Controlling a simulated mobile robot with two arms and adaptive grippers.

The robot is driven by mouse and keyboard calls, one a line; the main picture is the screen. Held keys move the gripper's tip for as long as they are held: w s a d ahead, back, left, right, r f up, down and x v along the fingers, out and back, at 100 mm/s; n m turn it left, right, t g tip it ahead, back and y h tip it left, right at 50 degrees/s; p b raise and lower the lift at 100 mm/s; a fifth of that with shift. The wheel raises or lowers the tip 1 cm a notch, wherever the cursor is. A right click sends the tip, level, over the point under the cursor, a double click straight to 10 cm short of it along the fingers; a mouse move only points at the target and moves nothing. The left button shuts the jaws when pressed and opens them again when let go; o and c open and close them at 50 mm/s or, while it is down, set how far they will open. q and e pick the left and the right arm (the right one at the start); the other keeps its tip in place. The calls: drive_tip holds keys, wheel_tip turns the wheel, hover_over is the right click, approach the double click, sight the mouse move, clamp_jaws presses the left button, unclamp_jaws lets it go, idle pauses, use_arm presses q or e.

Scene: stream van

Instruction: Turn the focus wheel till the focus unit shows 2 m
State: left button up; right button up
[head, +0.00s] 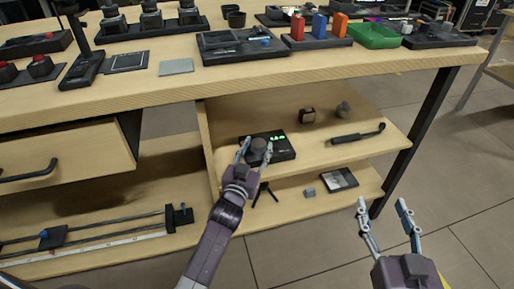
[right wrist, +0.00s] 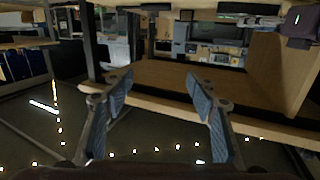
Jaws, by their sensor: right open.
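The focus unit (head: 285,151) is a black box on the upper open shelf under the bench, with green lit characters on its top that are too small to read. Its dark round focus wheel (head: 259,145) sits towards the unit's left side. My left gripper (head: 256,150) is at the wheel, with one finger on each side of it; whether the fingers touch it I cannot tell. My right gripper (head: 382,207) is open and empty, in front of the shelves at the right. Its two fingers also show apart in the right wrist view (right wrist: 160,95).
On the same shelf are a small dark box (head: 307,116), a grey knob-like thing (head: 343,109) and a black handled tool (head: 357,135). The lower shelf holds a framed tray (head: 339,180) and a small grey block (head: 310,192). The bench top (head: 330,69) overhangs the shelves. A drawer (head: 60,155) is at left.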

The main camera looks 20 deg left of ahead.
use_arm(q)
drive_tip(key=c, duration=0.7)
drive_tip(key=shift+r+m+h+p, duration=0.1)
drive_tip(key=shift+m+h+p, duration=0.4)
drive_tip(key=shift+h+p, duration=0.5)
drive_tip(key=shift+c, duration=0.2)
use_arm(e)
drive_tip(key=s+d+f+g+h, duration=0.2)
drive_tip(key=s+f+g, duration=0.3)
drive_tip(key=f, duration=0.6)
drive_tip(key=shift+s+d+f+g, duration=0.3)
drive_tip(key=shift+d+g, duration=0.25)
drive_tip(key=shift+g, duration=0.15)
use_arm(q)
drive_tip(key=o, duration=1.2)
drive_tip(key=shift+c, duration=0.2)
drive_tip(key=shift+s+a, duration=0.1)
